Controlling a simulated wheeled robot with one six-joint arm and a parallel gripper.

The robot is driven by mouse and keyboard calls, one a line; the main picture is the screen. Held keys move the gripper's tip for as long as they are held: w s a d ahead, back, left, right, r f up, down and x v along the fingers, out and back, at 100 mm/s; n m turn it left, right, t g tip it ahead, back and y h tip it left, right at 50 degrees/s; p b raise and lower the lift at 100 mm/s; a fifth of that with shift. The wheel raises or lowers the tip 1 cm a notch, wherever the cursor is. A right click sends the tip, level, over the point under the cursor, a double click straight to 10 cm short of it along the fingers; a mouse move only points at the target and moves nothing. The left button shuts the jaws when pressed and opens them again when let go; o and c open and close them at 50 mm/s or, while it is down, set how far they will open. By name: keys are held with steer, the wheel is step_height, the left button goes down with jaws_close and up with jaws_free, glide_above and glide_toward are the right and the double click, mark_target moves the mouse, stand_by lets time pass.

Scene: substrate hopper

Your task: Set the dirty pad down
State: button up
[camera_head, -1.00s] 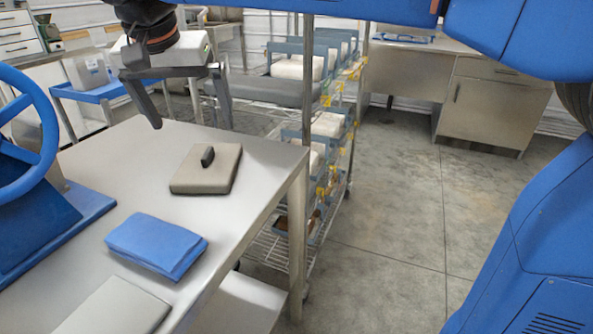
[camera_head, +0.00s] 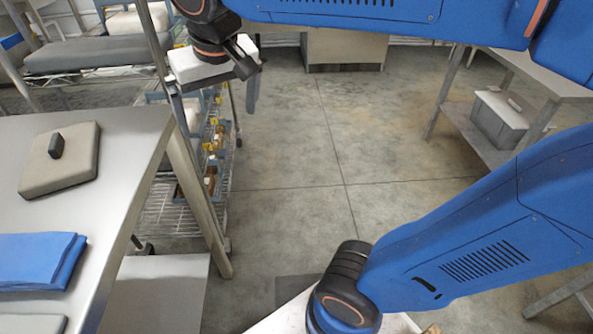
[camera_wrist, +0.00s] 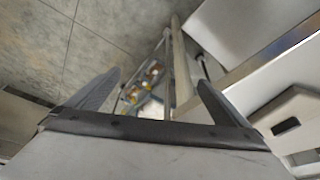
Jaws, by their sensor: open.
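A square grey-beige pad (camera_head: 75,172) with a small black handle lies flat on the steel table (camera_head: 138,135) at the left. The pad also shows at the right edge of the wrist view (camera_wrist: 298,112). My gripper (camera_head: 216,108) is in the upper middle left of the head view, in the air to the right of the pad and apart from it. In the wrist view its two fingers (camera_wrist: 160,78) are spread, with nothing between them. Whether this pad is the dirty one I cannot tell.
A folded blue cloth (camera_head: 38,262) lies on the table near the pad, with a grey flat piece below it. A wire shelf rack (camera_head: 180,215) stands beyond the table's right edge. Open concrete floor (camera_head: 300,180) fills the middle. A grey bin (camera_head: 500,118) sits under another table.

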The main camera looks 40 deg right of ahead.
steer(key=s+d+f, duration=1.1)
steer(key=f, duration=0.2)
steer(key=shift+s+f+t, duration=0.15)
steer(key=shift+f+t, duration=0.2)
steer(key=shift+t, duration=0.05)
